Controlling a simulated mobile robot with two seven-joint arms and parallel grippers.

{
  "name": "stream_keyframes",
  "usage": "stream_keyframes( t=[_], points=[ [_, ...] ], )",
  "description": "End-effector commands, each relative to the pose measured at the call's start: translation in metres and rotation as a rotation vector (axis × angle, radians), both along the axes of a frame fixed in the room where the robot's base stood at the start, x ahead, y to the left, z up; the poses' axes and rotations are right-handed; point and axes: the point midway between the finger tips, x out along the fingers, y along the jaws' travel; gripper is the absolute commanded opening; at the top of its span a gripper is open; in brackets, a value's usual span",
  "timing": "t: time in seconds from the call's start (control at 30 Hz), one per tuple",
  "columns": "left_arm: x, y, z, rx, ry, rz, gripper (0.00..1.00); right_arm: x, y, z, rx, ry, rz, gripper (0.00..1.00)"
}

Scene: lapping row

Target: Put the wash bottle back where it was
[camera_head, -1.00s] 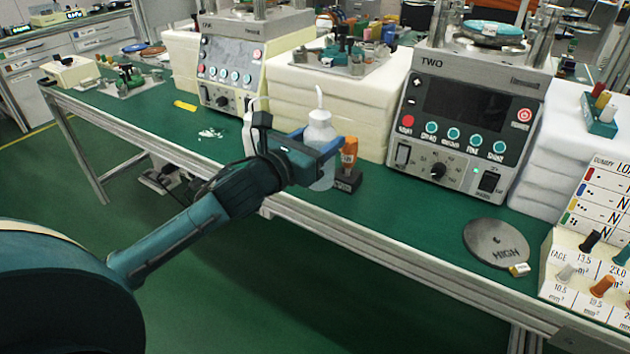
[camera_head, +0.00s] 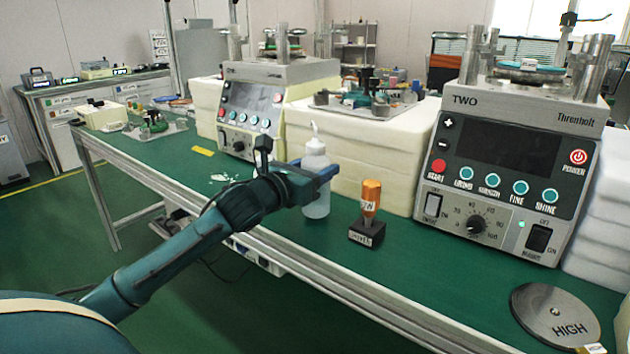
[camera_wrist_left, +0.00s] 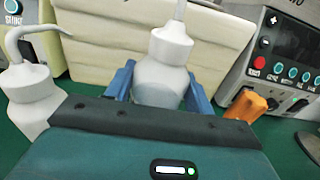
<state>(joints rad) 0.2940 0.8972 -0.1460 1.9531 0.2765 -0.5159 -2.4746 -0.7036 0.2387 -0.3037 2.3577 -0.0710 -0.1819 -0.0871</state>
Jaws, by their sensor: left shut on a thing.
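A white, translucent wash bottle (camera_head: 316,200) with a thin spout stands upright between the fingers of my left gripper (camera_head: 318,175). The gripper is shut on its body, as the left wrist view also shows, with a blue finger on each side of the bottle (camera_wrist_left: 162,72). The bottle is over the green bench top (camera_head: 290,228); I cannot tell whether its base touches. A second white bottle with a bent spout (camera_wrist_left: 35,88) stands to the left in the wrist view; my arm seems to hide it in the head view. My right gripper is not in view.
An orange-handled tool on a black block (camera_head: 366,236) stands just right of the bottle. White foam blocks (camera_head: 370,165) are behind it. Machine TWO (camera_head: 505,170) and a round HIGH plate (camera_head: 555,315) are further right. Bench top between block and plate is clear.

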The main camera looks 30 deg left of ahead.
Motion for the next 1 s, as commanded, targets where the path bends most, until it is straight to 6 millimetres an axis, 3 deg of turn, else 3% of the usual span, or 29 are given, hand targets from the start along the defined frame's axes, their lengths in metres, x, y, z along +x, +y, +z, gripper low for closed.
stream_keyframes(
  t=[0.1,0.47,0.5,0.73,1.0],
  points=[
    [-0.0003,0.0002,-0.0112,0.000,-0.004,0.001,0.21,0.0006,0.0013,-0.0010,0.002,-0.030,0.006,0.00],
    [-0.0003,0.0001,-0.0137,0.003,-0.004,0.000,0.21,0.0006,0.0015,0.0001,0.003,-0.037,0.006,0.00],
    [-0.0002,0.0001,-0.0141,0.002,-0.001,0.001,0.56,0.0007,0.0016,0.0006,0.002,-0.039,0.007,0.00],
    [-0.0002,0.0000,-0.0141,0.001,-0.001,0.001,0.75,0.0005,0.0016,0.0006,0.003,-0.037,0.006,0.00],
    [-0.0002,0.0000,-0.0118,0.000,-0.002,0.001,0.75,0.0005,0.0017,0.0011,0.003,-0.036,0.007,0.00]
  ],
)
